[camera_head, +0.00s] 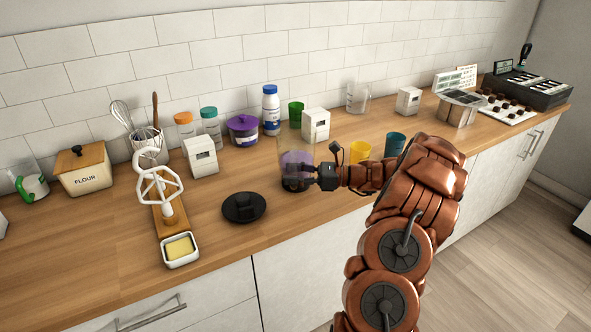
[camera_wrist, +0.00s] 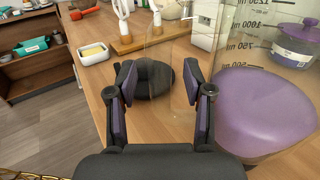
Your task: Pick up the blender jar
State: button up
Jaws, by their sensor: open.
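The clear blender jar (camera_head: 287,152) stands upright on the wooden counter, near its front edge, with purple contents showing inside. In the wrist view the jar (camera_wrist: 258,112) is close on the right, with millilitre marks on its wall. My gripper (camera_head: 304,178) is at the jar's right side in the head view, low on it, and partly hides it. In the wrist view my gripper (camera_wrist: 161,82) is open, its two purple-padded fingers apart. The right finger overlaps the jar's wall; I cannot tell whether it touches. A black round lid (camera_head: 244,207) lies on the counter to the left.
A white whisk attachment (camera_head: 160,190) on a board and a butter dish (camera_head: 180,250) are left of the lid. Behind the jar are a purple pot (camera_head: 243,130) and a white box (camera_head: 315,125). A yellow cup (camera_head: 360,152) and blue cup (camera_head: 395,144) stand near my arm.

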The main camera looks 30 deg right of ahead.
grip_shut()
dwell(0.4)
dwell(0.4)
